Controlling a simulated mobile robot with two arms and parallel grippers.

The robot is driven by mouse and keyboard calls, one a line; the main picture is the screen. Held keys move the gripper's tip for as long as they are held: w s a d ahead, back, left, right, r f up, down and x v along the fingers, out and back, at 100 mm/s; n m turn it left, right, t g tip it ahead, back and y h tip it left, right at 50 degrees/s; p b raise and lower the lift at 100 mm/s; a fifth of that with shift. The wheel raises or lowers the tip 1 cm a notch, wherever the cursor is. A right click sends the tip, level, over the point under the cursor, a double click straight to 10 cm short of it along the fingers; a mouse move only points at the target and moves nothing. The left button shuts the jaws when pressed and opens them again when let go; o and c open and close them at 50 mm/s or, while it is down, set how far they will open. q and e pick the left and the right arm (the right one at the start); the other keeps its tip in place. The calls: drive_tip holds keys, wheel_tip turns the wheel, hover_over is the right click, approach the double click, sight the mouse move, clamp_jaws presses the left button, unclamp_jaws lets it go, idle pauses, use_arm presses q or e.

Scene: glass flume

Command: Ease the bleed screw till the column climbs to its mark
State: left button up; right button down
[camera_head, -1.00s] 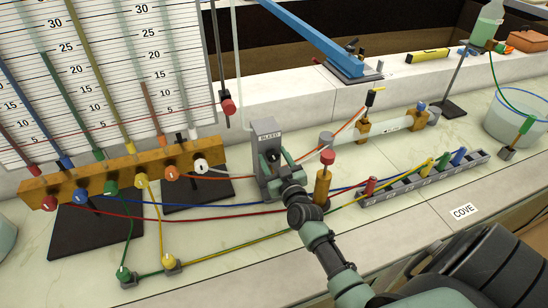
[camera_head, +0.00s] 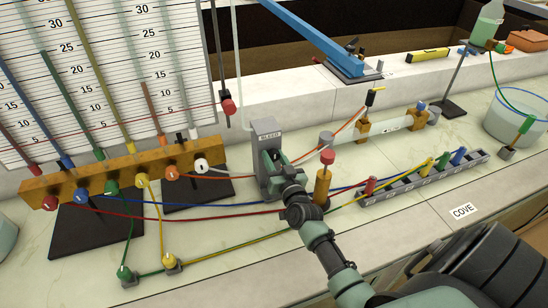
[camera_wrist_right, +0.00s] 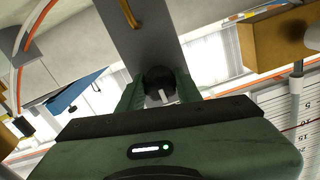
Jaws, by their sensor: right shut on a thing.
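A grey upright block labelled BLEED (camera_head: 266,128) stands on the bench. My right gripper (camera_head: 271,160) is at its front face, and in the wrist view its green fingers (camera_wrist_right: 160,92) are shut on the black knob of the bleed screw (camera_wrist_right: 158,78). In the head view the fingers hide the knob. A ruled board (camera_head: 100,75) carries several coloured columns, among them blue, green, yellow and orange. A red slider (camera_head: 228,106) sits on a rod at the board's right, with a thin red line running from it across the board. My left gripper is not in view.
A wooden manifold (camera_head: 130,172) with numbered fittings lies below the board. A grey rack (camera_head: 420,181) stands at right.

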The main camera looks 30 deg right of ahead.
drive_tip(key=c, duration=1)
unclamp_jaws()
drive_tip(key=shift+o, duration=0.2)
drive_tip(key=shift+s, duration=0.1)
drive_tip(key=b+v, duration=0.1)
drive_tip(key=v, duration=0.6)
drive_tip(key=shift+s, duration=0.35)
